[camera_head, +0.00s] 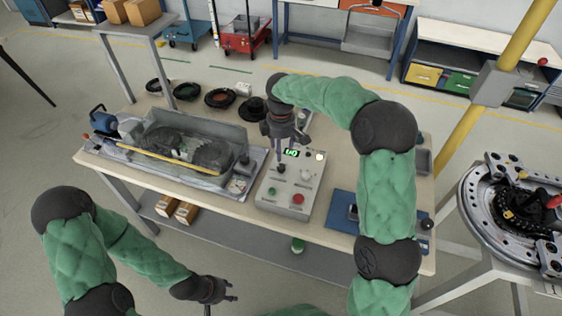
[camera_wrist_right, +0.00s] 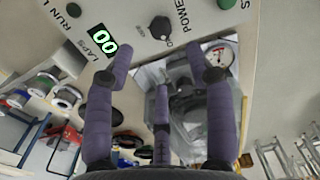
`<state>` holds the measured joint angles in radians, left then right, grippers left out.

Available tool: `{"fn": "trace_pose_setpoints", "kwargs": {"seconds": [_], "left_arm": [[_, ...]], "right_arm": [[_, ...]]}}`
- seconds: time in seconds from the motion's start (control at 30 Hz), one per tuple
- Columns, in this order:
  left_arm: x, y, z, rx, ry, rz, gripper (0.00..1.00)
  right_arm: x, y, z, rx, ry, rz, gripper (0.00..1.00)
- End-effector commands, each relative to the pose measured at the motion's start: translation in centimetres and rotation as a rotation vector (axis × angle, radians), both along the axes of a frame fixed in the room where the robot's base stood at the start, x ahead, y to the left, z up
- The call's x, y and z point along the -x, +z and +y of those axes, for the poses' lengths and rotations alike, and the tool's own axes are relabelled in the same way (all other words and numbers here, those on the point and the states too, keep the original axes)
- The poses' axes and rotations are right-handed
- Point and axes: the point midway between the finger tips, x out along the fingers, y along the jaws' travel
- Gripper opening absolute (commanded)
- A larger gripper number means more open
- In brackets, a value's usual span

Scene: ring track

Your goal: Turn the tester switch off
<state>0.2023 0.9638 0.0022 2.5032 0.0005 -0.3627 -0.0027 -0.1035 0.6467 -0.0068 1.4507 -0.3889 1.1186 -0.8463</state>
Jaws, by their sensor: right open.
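The tester (camera_head: 297,198) is a pale box on the workbench with a lit green "00" display (camera_head: 291,153), a red button (camera_head: 297,199) and green buttons. Its power switch is a black knob (camera_head: 281,168), which also shows in the right wrist view (camera_wrist_right: 160,27) beside the word POWER. The knob's exact setting is hard to read. My right gripper (camera_head: 283,142) is open and empty above the tester's far left part; in its wrist view the spread fingers (camera_wrist_right: 160,75) are apart from the knob. My left gripper (camera_head: 219,298) is open and empty, low in front of the bench.
A clear-covered tank (camera_head: 190,140) with a gauge (camera_head: 237,185) stands left of the tester. Several dark rings (camera_head: 220,98) lie along the bench's back. A blue mat (camera_head: 345,208) is right of the tester, partly behind my right arm. A round fixture (camera_head: 515,205) stands at far right.

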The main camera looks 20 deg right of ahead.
Motion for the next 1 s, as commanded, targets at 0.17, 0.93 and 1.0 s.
{"fn": "trace_pose_setpoints", "kwargs": {"seconds": [0.17, 0.93, 1.0], "left_arm": [[0.1, -0.9, 0.0, 0.0, 0.001, 0.001, 0.4], [0.0, -2.6, 0.0, 0.0, 0.0, 0.0, 0.4], [0.0, -2.6, 0.0, 0.0, 0.0, 0.0, 0.4]], "right_arm": [[0.1, -3.3, 0.0, 0.001, 0.0, 0.006, 0.55], [0.1, -9.9, 0.0, 0.0, 0.0, 0.001, 0.55], [0.1, -9.9, 0.0, 0.0, 0.0, 0.001, 0.55]]}}
